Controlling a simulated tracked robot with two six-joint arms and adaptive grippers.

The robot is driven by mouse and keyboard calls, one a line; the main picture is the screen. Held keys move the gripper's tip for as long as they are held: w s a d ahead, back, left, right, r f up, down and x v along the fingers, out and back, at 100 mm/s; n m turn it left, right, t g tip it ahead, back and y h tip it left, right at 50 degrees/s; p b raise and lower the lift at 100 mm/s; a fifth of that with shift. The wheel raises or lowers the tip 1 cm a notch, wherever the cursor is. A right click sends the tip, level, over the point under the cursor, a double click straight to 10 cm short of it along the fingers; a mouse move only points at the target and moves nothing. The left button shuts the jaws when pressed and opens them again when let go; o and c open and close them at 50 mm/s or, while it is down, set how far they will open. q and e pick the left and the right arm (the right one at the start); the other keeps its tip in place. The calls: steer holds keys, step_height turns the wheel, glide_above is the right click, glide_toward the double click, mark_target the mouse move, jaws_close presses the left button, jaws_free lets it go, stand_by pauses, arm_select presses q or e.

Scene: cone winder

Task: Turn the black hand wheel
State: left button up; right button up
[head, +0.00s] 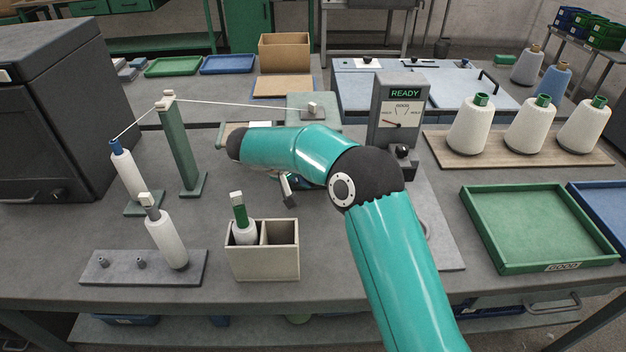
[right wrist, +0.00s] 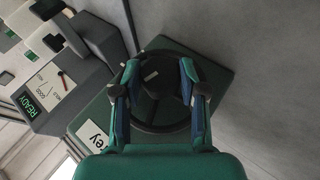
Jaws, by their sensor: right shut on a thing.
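The black hand wheel (right wrist: 158,86) shows in the right wrist view, with its round rim and spokes in front of a green plate (right wrist: 218,90). My right gripper (right wrist: 160,72) has one finger on each side of the wheel's middle and is shut on it. The exact contact points are partly hidden by the fingers. In the head view my teal right arm comes in from the lower right and covers the wheel. My left gripper is in neither view.
A grey meter box (head: 398,108) reading READY stands right of my arm. A divided bin (head: 262,262) and a cone on a grey stand (head: 145,268) are at the front left. A thread runs from a green post (head: 181,150). A green tray (head: 540,228) is at the right.

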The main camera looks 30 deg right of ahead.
steer(key=shift+a+f+n+g+h, duration=0.2)
steer(key=shift+g+h, duration=0.1)
steer(key=shift+h, duration=0.4)
steer(key=shift+a+f+n+g+h, duration=0.1)
steer(key=shift+n+g+h, duration=0.15)
steer(key=shift+h, duration=0.45)
steer(key=o, duration=1.1)
steer(key=shift+d+r, duration=0.1)
steer(key=shift+o, duration=0.2)
steer(key=v, duration=0.7)
steer(key=shift+a, duration=0.25)
steer(key=shift+w+r, duration=0.1)
